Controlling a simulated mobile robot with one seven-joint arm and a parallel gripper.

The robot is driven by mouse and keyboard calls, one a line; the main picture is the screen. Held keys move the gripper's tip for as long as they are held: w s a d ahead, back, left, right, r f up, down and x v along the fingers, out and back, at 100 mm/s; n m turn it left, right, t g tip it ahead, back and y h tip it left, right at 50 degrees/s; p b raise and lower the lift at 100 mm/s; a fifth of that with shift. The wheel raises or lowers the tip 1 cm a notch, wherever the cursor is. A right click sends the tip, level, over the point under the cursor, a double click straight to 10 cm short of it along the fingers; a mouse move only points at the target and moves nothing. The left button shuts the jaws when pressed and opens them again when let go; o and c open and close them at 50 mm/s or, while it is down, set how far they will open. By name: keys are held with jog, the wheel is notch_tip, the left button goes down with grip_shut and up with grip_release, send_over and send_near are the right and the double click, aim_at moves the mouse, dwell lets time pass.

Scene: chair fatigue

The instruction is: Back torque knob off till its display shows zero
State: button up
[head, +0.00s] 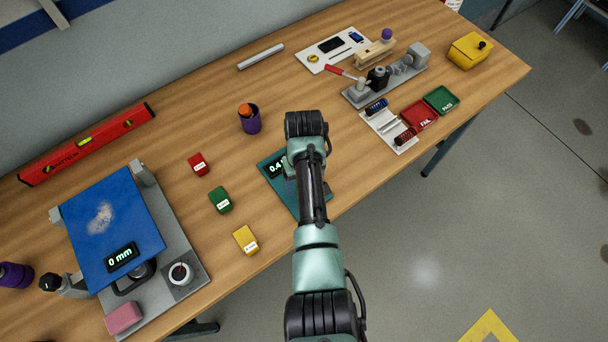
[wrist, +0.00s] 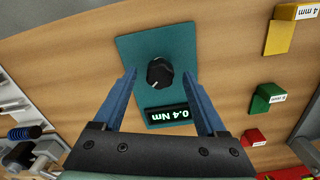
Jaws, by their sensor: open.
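The torque unit is a teal plate (head: 273,168) on the table, partly hidden by my arm in the head view. In the wrist view, the teal plate (wrist: 132,48) carries a black knob (wrist: 160,73) with a white pointer mark. Its display (wrist: 168,115) reads 0.4 Nm, upside down in that view. In the head view, the display (head: 277,167) shows only 0.4, its right part hidden. My gripper (wrist: 160,74) is open, with one blue finger on each side of the knob in the picture. Gaps show between the fingers and the knob; their height above it is unclear.
Red (head: 199,164), green (head: 220,200) and yellow (head: 246,239) blocks lie left of the plate. A purple cup (head: 250,123) stands behind it. A blue-topped rig (head: 118,218) reading 0 mm stands at the left. Trays (head: 441,99) and a grey fixture (head: 385,85) stand at the right.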

notch_tip(320, 180, up, 13)
jog(key=b, duration=0.1)
jog(key=shift+b, duration=0.35)
dwell(0.4)
jog(key=w+a+r+t+b, duration=0.1)
jog(key=w+a+r+t, duration=0.1)
jog(key=w+r+t, duration=0.7)
notch_tip(320, 180, up, 21)
jog(key=w+m+t+y, duration=0.1)
jog(key=w+m+t, duration=0.1)
jog(key=t, duration=0.5)
jog(key=s+d+r+m+t+b, duration=0.1)
jog(key=s+r+t, duration=0.4)
jog(key=s+r, duration=0.4)
jog(key=s+d+r+m+t+h+b, duration=0.1)
jog(key=s+r+t, duration=0.5)
jog(key=r, duration=1)
jog(key=s, duration=0.3)
jog(key=shift+s+r, duration=0.25)
jog(key=shift+s, duration=0.1)
